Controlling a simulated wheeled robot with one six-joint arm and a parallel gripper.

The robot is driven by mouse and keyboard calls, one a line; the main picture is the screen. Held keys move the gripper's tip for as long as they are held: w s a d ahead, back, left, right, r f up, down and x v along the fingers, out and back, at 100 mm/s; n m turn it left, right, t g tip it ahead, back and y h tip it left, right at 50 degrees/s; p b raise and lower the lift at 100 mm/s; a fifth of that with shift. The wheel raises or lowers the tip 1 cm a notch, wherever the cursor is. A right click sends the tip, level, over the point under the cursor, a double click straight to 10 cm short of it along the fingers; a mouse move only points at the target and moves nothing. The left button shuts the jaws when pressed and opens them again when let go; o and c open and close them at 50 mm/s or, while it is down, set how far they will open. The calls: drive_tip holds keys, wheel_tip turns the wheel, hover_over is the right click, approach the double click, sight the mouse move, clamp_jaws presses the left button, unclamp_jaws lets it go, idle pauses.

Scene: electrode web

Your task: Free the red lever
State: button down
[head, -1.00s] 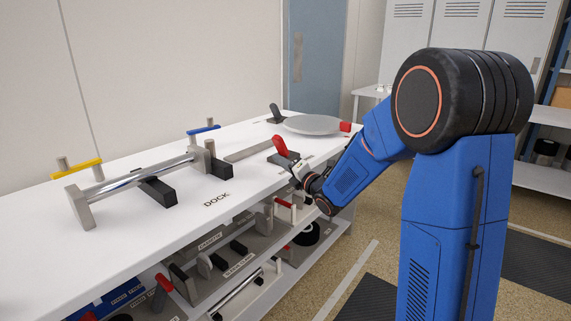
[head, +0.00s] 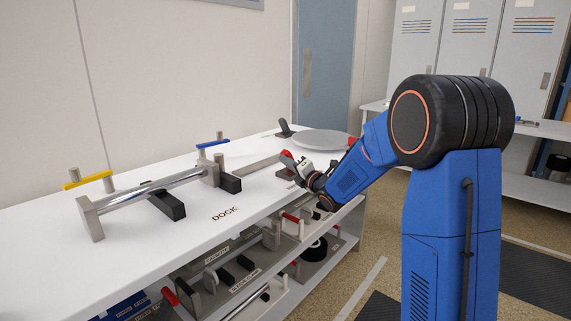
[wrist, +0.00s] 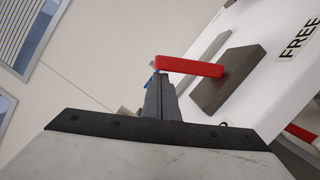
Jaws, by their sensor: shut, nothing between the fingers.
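The red lever (head: 287,155) stands on a dark grey base block (head: 285,174) at the front edge of the white bench. In the wrist view the lever (wrist: 192,68) reaches from its grey base (wrist: 228,80) across to my fingertips. My gripper (wrist: 158,78) is shut and empty, its fingertips beside the lever's free end. I cannot tell whether they touch it. In the head view my gripper (head: 292,165) is close in front of the lever and hides its lower part.
A "FREE" label (wrist: 300,38) lies on the bench near the lever base. A round grey plate (head: 322,139) is behind. A chrome roller (head: 150,190) on stands lies left, past the "DOCK" marking (head: 225,214). Shelves with handled parts (head: 245,275) are below.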

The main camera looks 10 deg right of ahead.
drive_tip(key=shift+w+d+r+m, duration=0.25)
drive_tip(key=shift+r+m, duration=0.1)
drive_tip(key=shift+m, duration=0.15)
drive_tip(key=shift+w+d+r+m+h, duration=0.2)
drive_tip(key=shift+d+r+m, duration=0.1)
drive_tip(key=shift+m, duration=0.25)
drive_tip(key=shift+w+d+r+m+h, duration=0.1)
drive_tip(key=shift+d+r+m+h, duration=0.15)
drive_tip(key=shift+m, duration=0.3)
drive_tip(key=d+m, duration=0.1)
drive_tip(key=w+r+m+g, duration=0.1)
drive_tip(key=m, duration=0.1)
drive_tip(key=w+d+m, duration=0.1)
drive_tip(key=shift+d+r+m, duration=0.25)
drive_tip(key=shift+d+m, duration=0.05)
drive_tip(key=shift+d, duration=0.05)
drive_tip(key=shift+w+d, duration=0.5)
drive_tip(key=shift+d, duration=0.2)
drive_tip(key=shift+w+d, duration=0.5)
drive_tip(key=shift+d, duration=0.2)
drive_tip(key=shift+w+d, duration=0.1)
drive_tip(key=shift+d, duration=0.05)
drive_tip(key=shift+r, duration=0.1)
